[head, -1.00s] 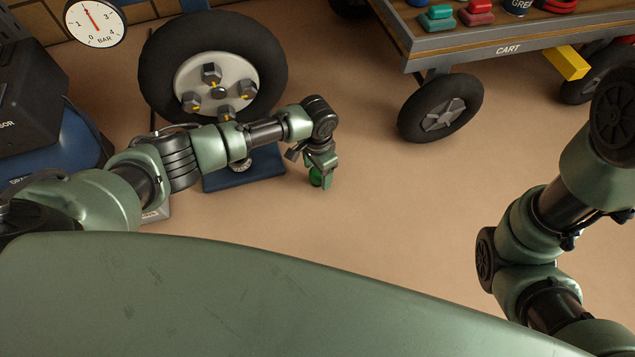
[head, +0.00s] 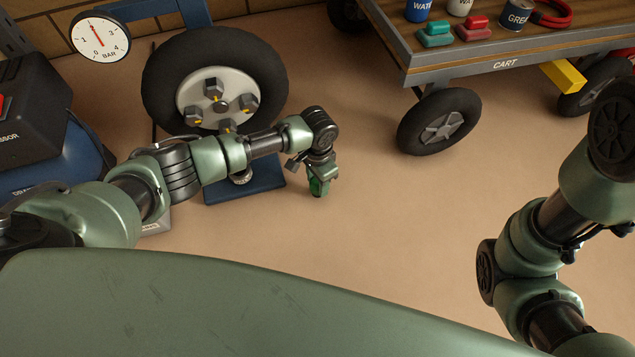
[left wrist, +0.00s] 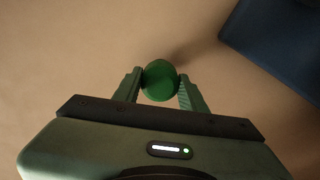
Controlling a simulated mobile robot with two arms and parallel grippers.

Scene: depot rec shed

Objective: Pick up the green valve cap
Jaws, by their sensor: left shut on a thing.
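The green valve cap is round and dark green. It shows in the left wrist view (left wrist: 160,80) between the two fingertips of my left gripper (left wrist: 159,90), with a finger against each side. In the head view my left gripper (head: 321,186) points down at the floor, right of the wheel stand, and the cap (head: 316,187) shows as a small green patch partly hidden by the fingers. The gripper is shut on the cap. I cannot tell how far the cap is above the floor. My right arm is at the right edge, but its gripper is out of the picture.
A wheel (head: 213,42) stands over a blue base (head: 265,180) just left of the gripper. A compressor (head: 45,120) and a gauge (head: 101,38) are at the left. A cart (head: 440,70) stands back right. The tan floor (head: 390,220) between is clear.

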